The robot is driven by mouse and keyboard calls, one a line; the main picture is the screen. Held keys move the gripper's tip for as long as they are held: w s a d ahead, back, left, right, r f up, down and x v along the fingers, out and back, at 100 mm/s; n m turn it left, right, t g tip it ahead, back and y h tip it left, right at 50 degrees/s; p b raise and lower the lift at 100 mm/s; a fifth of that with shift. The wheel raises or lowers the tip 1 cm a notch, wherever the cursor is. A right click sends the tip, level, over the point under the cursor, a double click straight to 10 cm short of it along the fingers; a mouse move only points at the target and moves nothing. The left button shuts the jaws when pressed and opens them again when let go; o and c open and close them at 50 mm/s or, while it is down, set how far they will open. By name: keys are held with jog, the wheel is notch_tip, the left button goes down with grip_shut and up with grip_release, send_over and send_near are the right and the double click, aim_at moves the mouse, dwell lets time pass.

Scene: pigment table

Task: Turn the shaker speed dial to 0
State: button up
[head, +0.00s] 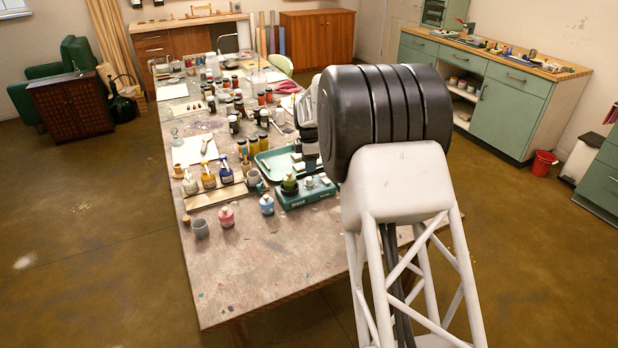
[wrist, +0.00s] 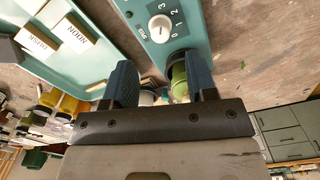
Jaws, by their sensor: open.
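The shaker is a teal box (head: 292,197) near the middle of the table, with a dark green jar (head: 289,184) on top. In the wrist view its top panel (wrist: 189,12) shows a round white speed dial (wrist: 160,28) marked with 0, 1, 2 and 3. I cannot tell for sure which mark the dial points to. My gripper (wrist: 160,64) is open, its two dark blue fingers apart, with the dial beyond the fingertips and not between them. A green round thing and a whitish one show between the fingers. In the head view my arm mostly hides the gripper.
A teal tray (head: 262,167) lies beside the shaker; in the wrist view it holds labelled white blocks (wrist: 69,35). A pink-capped jar (head: 226,217), a blue jar (head: 267,205) and a grey cup (head: 200,229) stand nearby. The table's near end (head: 260,270) is clear.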

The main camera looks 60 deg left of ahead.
aim_at(309, 178)
jog(key=shift+f, duration=3.3)
jog(key=shift+c, duration=0.5)
jog(key=c, duration=0.8)
